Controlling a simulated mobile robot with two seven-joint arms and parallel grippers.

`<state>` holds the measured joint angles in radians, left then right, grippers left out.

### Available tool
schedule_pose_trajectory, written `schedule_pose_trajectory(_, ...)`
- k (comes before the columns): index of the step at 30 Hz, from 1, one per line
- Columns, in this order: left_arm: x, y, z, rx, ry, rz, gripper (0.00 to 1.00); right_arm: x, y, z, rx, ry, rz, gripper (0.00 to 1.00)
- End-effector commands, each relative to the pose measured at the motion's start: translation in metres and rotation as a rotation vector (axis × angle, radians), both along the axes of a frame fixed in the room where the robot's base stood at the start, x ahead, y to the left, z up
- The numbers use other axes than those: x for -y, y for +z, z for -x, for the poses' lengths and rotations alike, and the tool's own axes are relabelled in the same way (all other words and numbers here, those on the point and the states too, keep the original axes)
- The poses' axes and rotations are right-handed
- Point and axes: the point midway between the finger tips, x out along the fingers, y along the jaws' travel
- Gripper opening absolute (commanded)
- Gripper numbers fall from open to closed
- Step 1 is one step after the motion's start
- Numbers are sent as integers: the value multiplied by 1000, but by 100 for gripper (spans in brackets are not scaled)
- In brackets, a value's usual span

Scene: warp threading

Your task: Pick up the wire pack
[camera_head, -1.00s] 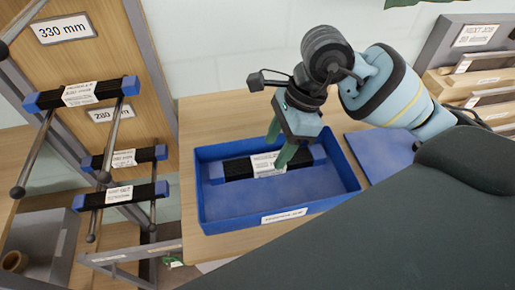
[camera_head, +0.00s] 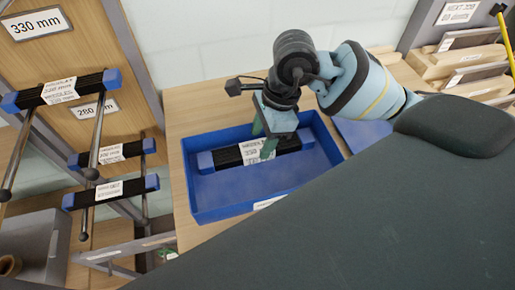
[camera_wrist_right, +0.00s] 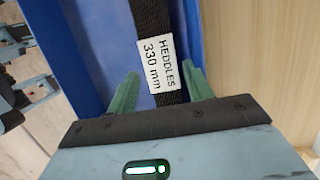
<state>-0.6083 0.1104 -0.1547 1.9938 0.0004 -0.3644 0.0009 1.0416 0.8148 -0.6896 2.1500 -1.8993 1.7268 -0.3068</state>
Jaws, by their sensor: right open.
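The wire pack (camera_head: 228,157) is a black bundle with blue end caps and a white label. It lies in the blue tray (camera_head: 253,201) on the wooden table. In the right wrist view its label reads "HEDDLES 330 mm" (camera_wrist_right: 160,64). My right gripper (camera_head: 263,143) is above the tray, pointing down at the pack near the label. In the wrist view its green fingers (camera_wrist_right: 160,90) are open, one on each side of the pack. No clear gap or contact shows between the fingers and the pack. My left gripper does not show in the head view.
A rack (camera_head: 30,130) at the left holds similar packs (camera_head: 60,91) on metal rods, with "330 mm" and "280 mm" signs. A blue mat (camera_head: 362,134) lies right of the tray. Wooden holders (camera_head: 460,62) stand at the back right. My right arm covers the lower right.

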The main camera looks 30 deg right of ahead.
Motion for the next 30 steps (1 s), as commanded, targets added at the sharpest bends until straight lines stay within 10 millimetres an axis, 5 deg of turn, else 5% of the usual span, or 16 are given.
schedule_pose_trajectory(6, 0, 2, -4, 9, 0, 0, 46, -7, -22, -2, 0, 1, -2, 51)
schedule_pose_trajectory(14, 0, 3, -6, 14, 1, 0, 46, -7, -24, -2, 2, 1, -2, 51)
schedule_pose_trajectory(25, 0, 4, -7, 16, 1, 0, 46, -7, -24, -2, 2, 1, -2, 4)
schedule_pose_trajectory(30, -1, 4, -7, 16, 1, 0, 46, -7, -23, -2, 4, 0, -2, 3)
